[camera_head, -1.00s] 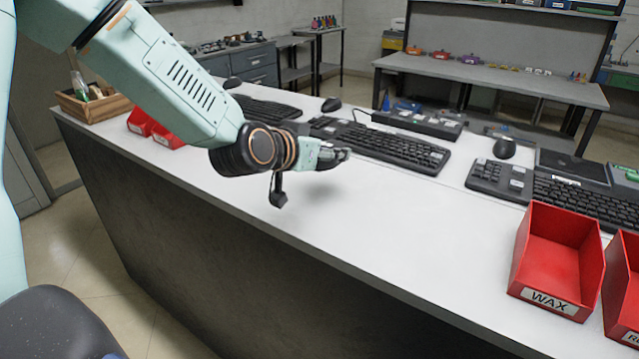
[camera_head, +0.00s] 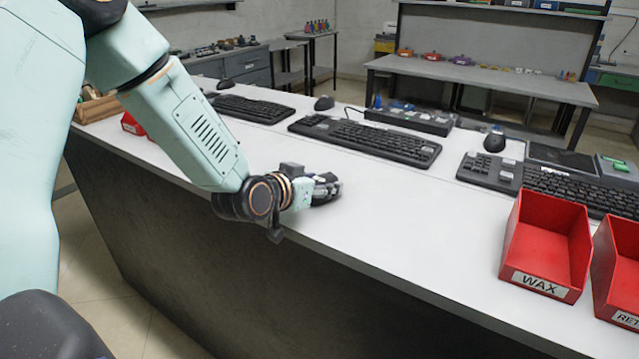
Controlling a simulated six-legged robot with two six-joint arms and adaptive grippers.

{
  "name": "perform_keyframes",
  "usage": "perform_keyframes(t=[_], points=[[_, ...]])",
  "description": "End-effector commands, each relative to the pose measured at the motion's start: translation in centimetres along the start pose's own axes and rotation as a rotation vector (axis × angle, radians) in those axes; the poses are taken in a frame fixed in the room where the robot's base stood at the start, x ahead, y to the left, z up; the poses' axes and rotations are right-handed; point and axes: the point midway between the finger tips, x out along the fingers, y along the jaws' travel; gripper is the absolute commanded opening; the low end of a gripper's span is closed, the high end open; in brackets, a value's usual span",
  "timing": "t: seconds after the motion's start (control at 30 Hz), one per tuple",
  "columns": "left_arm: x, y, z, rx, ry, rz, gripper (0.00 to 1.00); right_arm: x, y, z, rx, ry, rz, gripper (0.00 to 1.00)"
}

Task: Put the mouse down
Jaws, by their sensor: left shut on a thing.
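My left gripper (camera_head: 318,190) reaches in from the left and is low over the white counter (camera_head: 400,225), near its front edge. It is shut on a dark mouse (camera_head: 328,192), which is largely covered by the fingers and hard to tell apart from them. The mouse is very close to the counter top; I cannot tell whether it touches. My right gripper is out of view.
Black keyboards (camera_head: 365,140) and other mice, one at the middle (camera_head: 324,103) and one at the right (camera_head: 494,143), line the counter's back. Red WAX bin (camera_head: 545,240) stands at the front right. The counter between gripper and bin is clear.

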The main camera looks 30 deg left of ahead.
Motion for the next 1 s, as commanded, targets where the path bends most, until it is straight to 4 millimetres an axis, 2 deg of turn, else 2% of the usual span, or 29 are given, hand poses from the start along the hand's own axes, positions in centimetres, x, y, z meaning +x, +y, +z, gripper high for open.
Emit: perform_keyframes(t=[0.07, 0.1, 0.33, 0.73, 1.0], points=[[0.1, 0.0, 0.3, 0.0, 0.0, -0.001, 0.21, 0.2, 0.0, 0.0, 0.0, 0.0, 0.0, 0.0], [0.1, 0.0, 0.2, 0.0, -0.001, -0.001, 0.57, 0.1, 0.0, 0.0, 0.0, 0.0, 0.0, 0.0], [0.1, 0.0, 0.2, -0.001, 0.0, -0.001, 0.77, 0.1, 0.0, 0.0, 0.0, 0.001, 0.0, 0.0], [-0.2, -0.1, -0.2, -0.002, 0.0, -0.001, 0.77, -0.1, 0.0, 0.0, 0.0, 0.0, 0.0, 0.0], [-3.5, -0.1, -0.2, -0.009, 0.001, -0.001, 0.77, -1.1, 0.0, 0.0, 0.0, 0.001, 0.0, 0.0]])
